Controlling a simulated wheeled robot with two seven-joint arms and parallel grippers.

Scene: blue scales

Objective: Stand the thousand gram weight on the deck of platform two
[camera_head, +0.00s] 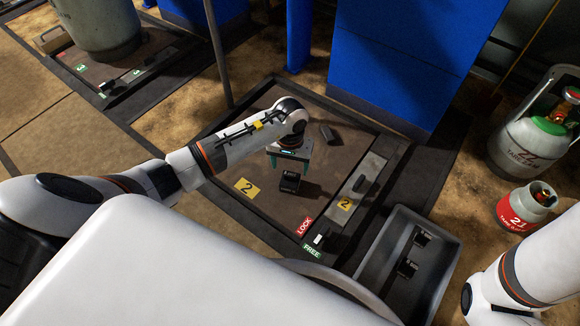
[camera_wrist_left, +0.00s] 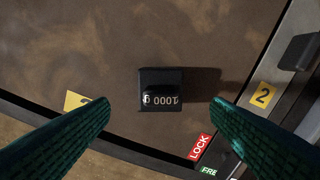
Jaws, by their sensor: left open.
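The black thousand gram weight (camera_head: 290,182) rests on the brown deck of platform two (camera_head: 262,205), near the yellow 2 marks. In the left wrist view the weight (camera_wrist_left: 160,80) shows a white "1000 g" label, upside down in the picture, and casts a shadow to the right. My left gripper (camera_head: 289,166) is open just above the weight. Its green fingers (camera_wrist_left: 160,101) are spread to either side of the weight in the wrist view, with clear gaps and no contact seen. My right gripper is out of view.
A dark block (camera_head: 330,135) lies on the deck's far part. A grey beam with a black slider (camera_head: 363,184) and a LOCK/FREE lever (camera_head: 318,240) run along the right edge. A grey tray (camera_head: 376,262) holds two black weights (camera_head: 422,238). Gas cylinders (camera_head: 526,150) stand right; a blue column (camera_head: 400,60) stands behind.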

